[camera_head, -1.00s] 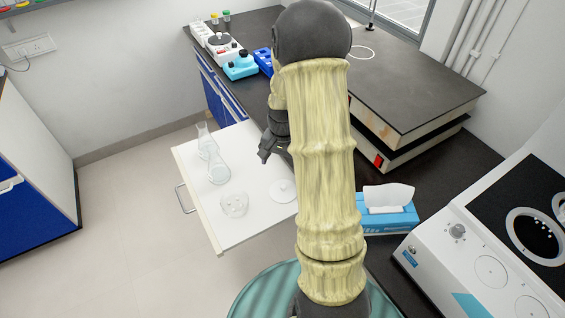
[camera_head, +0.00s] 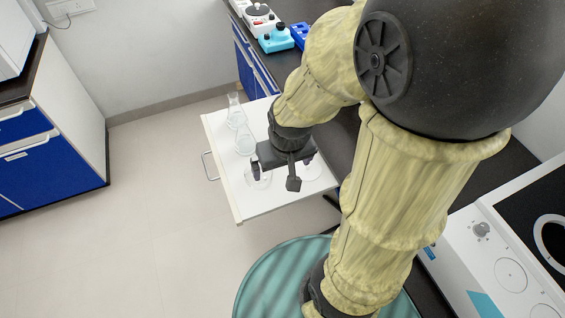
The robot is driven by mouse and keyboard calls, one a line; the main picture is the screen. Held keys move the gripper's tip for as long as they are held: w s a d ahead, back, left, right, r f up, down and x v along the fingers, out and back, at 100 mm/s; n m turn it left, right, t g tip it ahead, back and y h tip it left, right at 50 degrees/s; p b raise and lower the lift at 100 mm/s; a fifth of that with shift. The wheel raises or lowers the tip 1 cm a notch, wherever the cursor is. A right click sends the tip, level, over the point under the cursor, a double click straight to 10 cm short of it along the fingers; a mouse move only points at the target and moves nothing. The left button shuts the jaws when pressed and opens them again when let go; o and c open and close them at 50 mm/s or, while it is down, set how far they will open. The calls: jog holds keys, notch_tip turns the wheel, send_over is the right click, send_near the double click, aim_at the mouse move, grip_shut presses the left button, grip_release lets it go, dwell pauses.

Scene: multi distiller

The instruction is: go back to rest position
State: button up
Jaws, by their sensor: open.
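My gripper (camera_head: 274,178) is at the end of my arm, over the open white drawer (camera_head: 220,134). It points downward with its two fingers spread apart, and nothing shows between them. A glass flask (camera_head: 245,142) stands in the drawer left of the gripper, with another slim glass vessel (camera_head: 235,112) behind it. A further clear glass piece (camera_head: 258,180) is partly hidden behind the gripper. A pale round item (camera_head: 313,167) is partly covered by the gripper at right.
A dark bench (camera_head: 292,72) runs behind the drawer, with a light-blue device (camera_head: 276,40) and a blue rack (camera_head: 300,34) on it. A white instrument (camera_head: 500,262) stands at right. A blue cabinet (camera_head: 50,160) is at left. The floor between is clear.

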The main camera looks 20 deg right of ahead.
jog(key=p+v, duration=0.2)
jog(key=w+p+v, duration=0.1)
jog(key=p+v, duration=0.1)
jog(key=shift+r, duration=0.1)
